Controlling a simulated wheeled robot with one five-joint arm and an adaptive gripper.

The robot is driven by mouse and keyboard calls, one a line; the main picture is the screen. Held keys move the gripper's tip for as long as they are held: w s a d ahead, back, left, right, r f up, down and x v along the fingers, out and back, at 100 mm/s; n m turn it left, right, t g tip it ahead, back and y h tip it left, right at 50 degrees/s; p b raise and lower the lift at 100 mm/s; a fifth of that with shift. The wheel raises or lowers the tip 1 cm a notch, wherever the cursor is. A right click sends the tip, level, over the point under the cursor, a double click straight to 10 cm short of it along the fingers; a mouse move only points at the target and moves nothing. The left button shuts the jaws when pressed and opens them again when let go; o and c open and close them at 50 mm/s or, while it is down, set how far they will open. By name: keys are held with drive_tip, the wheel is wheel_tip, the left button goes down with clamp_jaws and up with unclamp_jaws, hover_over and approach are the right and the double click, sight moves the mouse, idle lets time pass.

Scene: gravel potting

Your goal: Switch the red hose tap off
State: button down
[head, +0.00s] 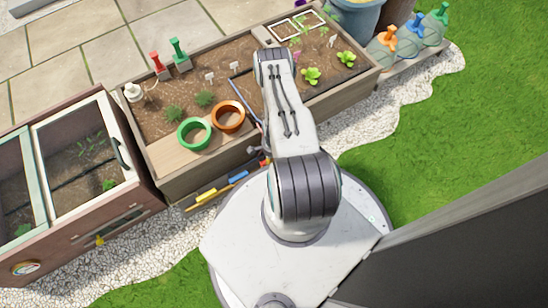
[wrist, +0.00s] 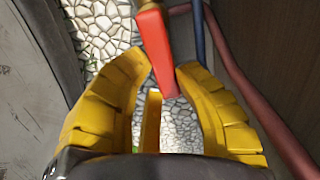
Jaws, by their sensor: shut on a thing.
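The red hose tap's lever (wrist: 157,50) shows in the wrist view as a long red bar reaching down between the fingertips of my gripper (wrist: 166,72). The yellow fingers are closed in on its lower end, one on each side. The upper end of the lever meets a brass-coloured fitting at the picture's top edge. In the head view my arm hides most of the gripper; a small red-orange piece (head: 264,162), likely the tap, shows beside the arm at the planter's front.
A blue handle (head: 238,177) and a yellow handle (head: 207,194) stand left along the planter's (head: 215,163) front. In the wrist view a red pipe (wrist: 245,90) and a blue pipe (wrist: 199,35) run close right of the fingers. White gravel (head: 140,232) lies below.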

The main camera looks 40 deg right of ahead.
idle(0.4)
drive_tip(key=c, duration=0.9)
unclamp_jaws()
drive_tip(key=shift+r, duration=6)
